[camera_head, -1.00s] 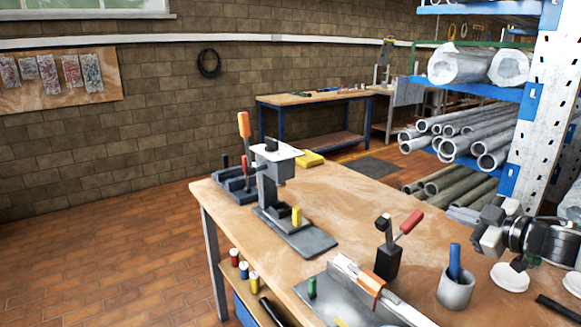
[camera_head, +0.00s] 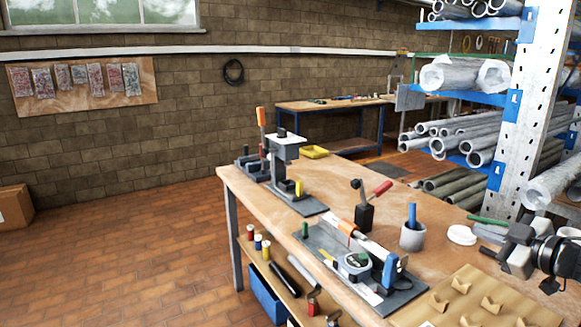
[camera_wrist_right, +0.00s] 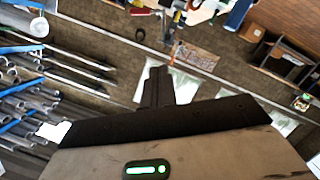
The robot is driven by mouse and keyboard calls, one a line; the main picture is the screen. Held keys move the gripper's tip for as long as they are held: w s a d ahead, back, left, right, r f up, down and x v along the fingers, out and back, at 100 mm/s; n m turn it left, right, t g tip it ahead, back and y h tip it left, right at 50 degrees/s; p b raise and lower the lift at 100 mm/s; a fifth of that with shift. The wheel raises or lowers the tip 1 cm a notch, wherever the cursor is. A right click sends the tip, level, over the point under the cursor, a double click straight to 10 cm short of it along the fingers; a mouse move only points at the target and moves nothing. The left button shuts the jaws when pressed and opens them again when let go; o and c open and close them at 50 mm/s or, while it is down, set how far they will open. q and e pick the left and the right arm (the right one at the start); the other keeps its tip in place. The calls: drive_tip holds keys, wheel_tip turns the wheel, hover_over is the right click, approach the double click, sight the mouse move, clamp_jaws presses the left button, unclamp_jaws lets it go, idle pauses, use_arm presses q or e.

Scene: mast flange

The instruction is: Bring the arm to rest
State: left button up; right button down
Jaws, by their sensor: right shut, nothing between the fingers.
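My right gripper (camera_head: 512,256) reaches in from the right edge of the head view, above the right end of the workbench (camera_head: 300,222). In the right wrist view its dark fingers (camera_wrist_right: 158,88) are together with nothing between them. It is apart from the tools on the bench. My left gripper is not in view.
A pipe rack (camera_head: 525,130) rises behind my right gripper.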

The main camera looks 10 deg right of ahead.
drive_tip(key=w+a+f+m+t+y, duration=0.15)
drive_tip(key=a+f+m, duration=0.35)
drive_tip(key=a, duration=0.8)
drive_tip(key=a+f+m+t+y, duration=0.1)
drive_tip(key=a+f+m+y, duration=0.15)
drive_tip(key=a+f, duration=0.8)
drive_tip(key=s+d+f+n+g+h, duration=0.1)
drive_tip(key=s+f+n+g+h, duration=0.15)
drive_tip(key=s+f, duration=0.45)
drive_tip(key=s+f+n+g+h, duration=0.1)
drive_tip(key=s+f+g, duration=0.25)
drive_tip(key=s, duration=0.75)
drive_tip(key=s+d+f+n+g+h, duration=0.1)
drive_tip(key=s+f+n+g+h, duration=0.15)
drive_tip(key=s+f, duration=0.4)
drive_tip(key=a+r+m, duration=0.1)
drive_tip(key=a+m, duration=0.5)
drive_tip(key=a, duration=0.5)
drive_tip(key=shift+s+r+t+y, duration=0.4)
drive_tip(key=shift+s, duration=0.05)
